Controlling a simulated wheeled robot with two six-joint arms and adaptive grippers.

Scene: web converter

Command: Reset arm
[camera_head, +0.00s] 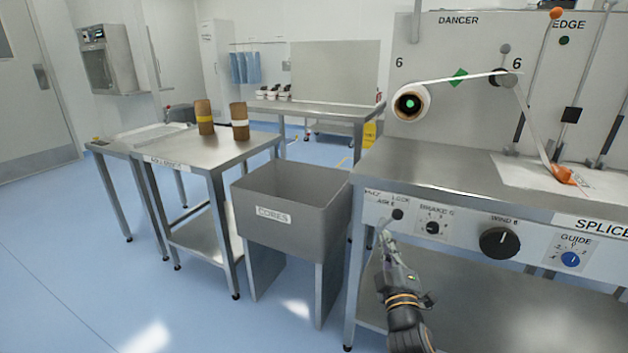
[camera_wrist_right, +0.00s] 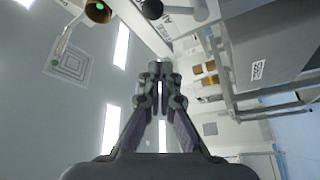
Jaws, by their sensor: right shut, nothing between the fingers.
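My right gripper (camera_head: 386,245) is in front of the converter's control panel, close below the axle lock knob (camera_head: 398,214). Its fingers point up and it holds nothing. In the right wrist view the gripper's fingertips (camera_wrist_right: 160,72) are together, with the black knob (camera_wrist_right: 152,9) beyond them near the top edge. I cannot tell from these views whether the fingertips touch the panel. My left gripper is not in view.
The steel converter bench (camera_head: 450,165) fills the right side, with a brake knob (camera_head: 432,228) and a larger wind knob (camera_head: 497,241). A grey CORES bin (camera_head: 290,215) stands left of it. A steel table (camera_head: 190,150) holds two brown rolls (camera_head: 239,121). Blue floor is clear at front left.

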